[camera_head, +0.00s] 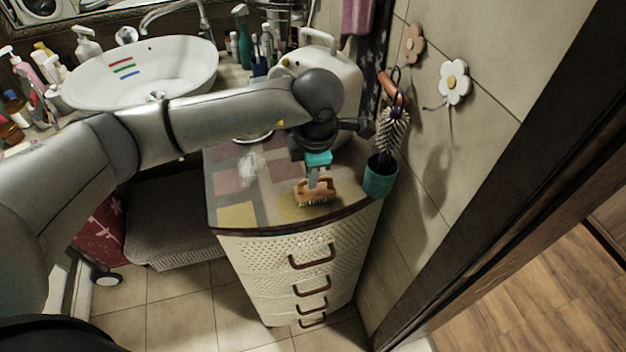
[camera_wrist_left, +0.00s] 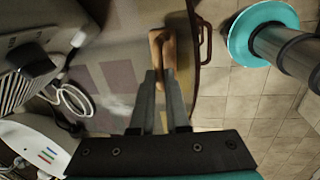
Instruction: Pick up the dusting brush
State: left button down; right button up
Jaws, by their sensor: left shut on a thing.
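The dusting brush (camera_head: 315,192) has a light wooden back and pale bristles. It is at the front of the patterned top of a cream drawer cabinet; I cannot tell whether its bristles still touch the top. My left gripper (camera_head: 314,182) comes down on it from above, with its fingers shut on the wooden back. In the left wrist view, the brush (camera_wrist_left: 167,45) shows at the tips of my left gripper (camera_wrist_left: 166,74), partly hidden by the fingers. My right gripper is in neither view.
The drawer cabinet (camera_head: 232,215) has bare room left of the brush. A teal cup (camera_head: 380,178) holding a bristled brush stands close on the right, by the tiled wall. A white container (camera_head: 340,75) is behind my wrist. A white basin (camera_head: 120,75) is at the back left.

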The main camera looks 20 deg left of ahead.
pick_arm(q)
notch_tip(320, 180, up, 20)
dwell(0.4)
jog(key=c, duration=1.4)
grip_release()
grip_shut()
jog(key=shift+f, duration=0.15)
